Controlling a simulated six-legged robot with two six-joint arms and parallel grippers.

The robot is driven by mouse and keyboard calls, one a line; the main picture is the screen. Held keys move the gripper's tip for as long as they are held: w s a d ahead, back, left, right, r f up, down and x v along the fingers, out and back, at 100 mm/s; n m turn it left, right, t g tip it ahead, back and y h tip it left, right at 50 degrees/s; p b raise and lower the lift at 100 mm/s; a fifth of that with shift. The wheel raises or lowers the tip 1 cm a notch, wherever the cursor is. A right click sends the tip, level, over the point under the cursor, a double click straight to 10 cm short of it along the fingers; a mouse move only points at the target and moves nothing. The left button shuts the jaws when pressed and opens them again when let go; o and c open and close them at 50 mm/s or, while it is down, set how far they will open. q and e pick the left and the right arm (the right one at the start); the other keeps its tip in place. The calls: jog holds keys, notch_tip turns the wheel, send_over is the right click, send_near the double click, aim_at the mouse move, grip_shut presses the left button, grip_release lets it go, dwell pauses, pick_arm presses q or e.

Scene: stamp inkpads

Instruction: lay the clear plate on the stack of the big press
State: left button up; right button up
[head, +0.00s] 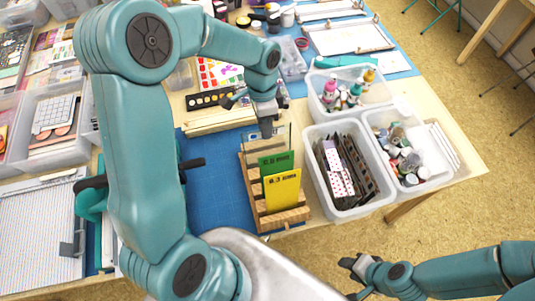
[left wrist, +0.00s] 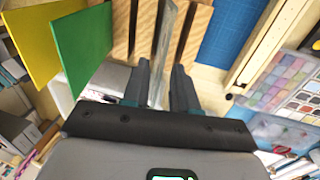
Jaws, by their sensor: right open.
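The clear plate (left wrist: 167,45) shows in the left wrist view as a thin upright pane between the two fingers of my left gripper (left wrist: 160,90). I cannot tell whether the fingers touch it. In the head view my left gripper (head: 267,133) is low over the far end of a slotted wooden rack (head: 283,218). A green plate (head: 275,163) and a yellow plate (head: 281,190) stand in the rack. A teal device (head: 91,203), possibly the big press, is mostly hidden behind my left arm; its stack is not visible. My right gripper (head: 352,274) is open and empty, off the table's front edge.
Clear bins with dark strips (head: 352,207), bottles (head: 350,112) and small jars (head: 425,175) stand right of the rack. A paint palette (head: 218,72) lies behind it. The blue mat (head: 215,190) left of the rack is bare.

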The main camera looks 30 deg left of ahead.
pick_arm(q)
jog(key=shift+w+d, duration=0.15)
grip_shut()
notch_tip(320, 180, up, 7)
jog(key=a+p, duration=0.1)
jog(key=p, duration=0.5)
jog(key=shift+w+r, duration=0.2)
jog(key=shift+w, duration=0.2)
